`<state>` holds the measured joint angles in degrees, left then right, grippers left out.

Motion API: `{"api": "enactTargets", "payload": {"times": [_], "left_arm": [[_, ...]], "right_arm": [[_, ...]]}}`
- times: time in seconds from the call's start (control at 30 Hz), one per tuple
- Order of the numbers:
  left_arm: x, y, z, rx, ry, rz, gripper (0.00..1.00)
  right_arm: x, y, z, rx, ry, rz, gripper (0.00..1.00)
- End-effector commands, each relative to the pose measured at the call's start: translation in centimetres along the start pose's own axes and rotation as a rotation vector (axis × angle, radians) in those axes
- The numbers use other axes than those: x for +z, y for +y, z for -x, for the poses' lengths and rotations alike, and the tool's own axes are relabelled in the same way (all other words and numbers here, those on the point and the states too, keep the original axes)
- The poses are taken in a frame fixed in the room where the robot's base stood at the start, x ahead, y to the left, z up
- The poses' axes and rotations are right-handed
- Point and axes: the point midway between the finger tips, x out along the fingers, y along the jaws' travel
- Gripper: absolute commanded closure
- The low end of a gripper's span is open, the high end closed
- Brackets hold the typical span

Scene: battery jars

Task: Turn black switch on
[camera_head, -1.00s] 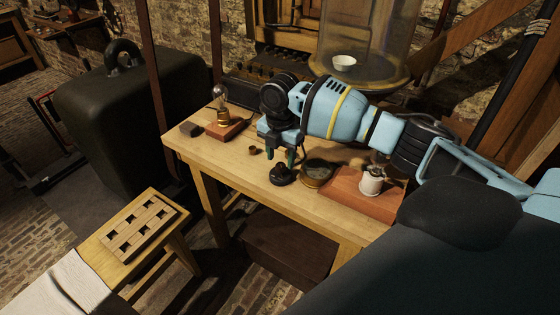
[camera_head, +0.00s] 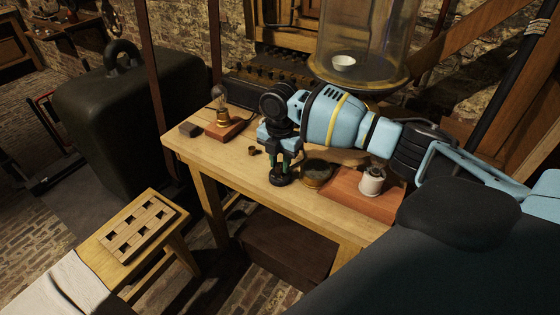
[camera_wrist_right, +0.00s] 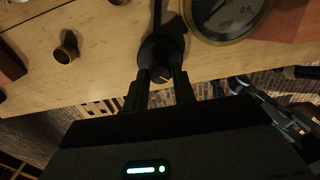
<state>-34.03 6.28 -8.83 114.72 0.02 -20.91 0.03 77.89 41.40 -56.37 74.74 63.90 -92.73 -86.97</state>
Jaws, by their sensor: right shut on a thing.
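The black switch (camera_head: 281,178) is a small round black knob on a round base near the front edge of the wooden table. My right gripper (camera_head: 281,168) points straight down over it, its fingers around the knob. In the right wrist view the switch (camera_wrist_right: 161,56) sits between the tips of the gripper's two dark fingers (camera_wrist_right: 162,80), which are shut on it. A pale mark shows on the knob's face. My left gripper is in neither view.
A round brass-rimmed gauge (camera_head: 316,175) stands close to the right of the switch. A bulb on a wooden base (camera_head: 222,128), a small brass cup (camera_head: 252,150) and a dark block (camera_head: 189,130) stand left. A red-brown board (camera_head: 350,196) with a white spool (camera_head: 371,180) lies right.

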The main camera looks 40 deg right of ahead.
Motion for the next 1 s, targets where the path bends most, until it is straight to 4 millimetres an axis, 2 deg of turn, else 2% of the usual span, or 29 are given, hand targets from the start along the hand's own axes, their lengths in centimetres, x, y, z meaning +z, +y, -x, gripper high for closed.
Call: {"api": "enactTargets", "payload": {"times": [0.37,1.0], "left_arm": [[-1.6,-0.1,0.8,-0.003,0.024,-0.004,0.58],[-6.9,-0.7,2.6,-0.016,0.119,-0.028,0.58]], "right_arm": [[-0.1,0.0,0.3,0.001,0.001,-0.137,0.97],[-0.1,0.1,0.3,0.001,0.003,-0.726,0.97]]}}
